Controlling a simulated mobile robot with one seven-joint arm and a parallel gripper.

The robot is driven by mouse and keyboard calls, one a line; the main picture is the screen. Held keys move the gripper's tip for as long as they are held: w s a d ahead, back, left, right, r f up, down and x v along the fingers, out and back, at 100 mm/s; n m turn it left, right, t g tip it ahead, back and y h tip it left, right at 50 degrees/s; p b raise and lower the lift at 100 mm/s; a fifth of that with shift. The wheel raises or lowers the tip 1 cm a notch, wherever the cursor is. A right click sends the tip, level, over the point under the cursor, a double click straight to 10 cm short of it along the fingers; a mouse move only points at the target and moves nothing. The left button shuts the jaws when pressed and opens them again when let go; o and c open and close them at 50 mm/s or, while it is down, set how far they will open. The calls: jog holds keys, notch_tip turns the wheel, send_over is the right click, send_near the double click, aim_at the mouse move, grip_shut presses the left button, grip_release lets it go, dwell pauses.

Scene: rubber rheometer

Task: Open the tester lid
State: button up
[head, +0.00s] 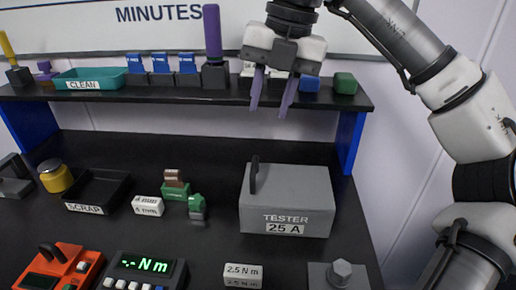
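The tester (287,203) is a grey box on the black bench, right of centre. Its front is marked TESTER and 25 A. Its lid looks shut. A dark upright handle (254,176) stands at the left side of its top. My gripper (271,107) hangs in front of the shelf, above and behind the tester. It points down, with its two purple-grey fingers spread apart and nothing visible between them. It is clear of the handle.
A shelf (200,98) behind holds a teal CLEAN tray (90,72), blue-topped blocks and a purple-handled tool (212,35). A SCRAP tray (112,190), green device (180,193), 2.5 N m block (243,274) and hex bolt block (340,273) surround the tester.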

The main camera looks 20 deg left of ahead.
aim_at(255, 161)
jog(key=f, duration=0.3)
jog(key=a+f, duration=0.1)
jog(key=f, duration=0.3)
jog(key=a+f+p, duration=0.1)
jog(key=f, duration=0.2)
jog(key=shift+s+f, duration=0.25)
jog(key=shift+f, duration=0.1)
grip_shut()
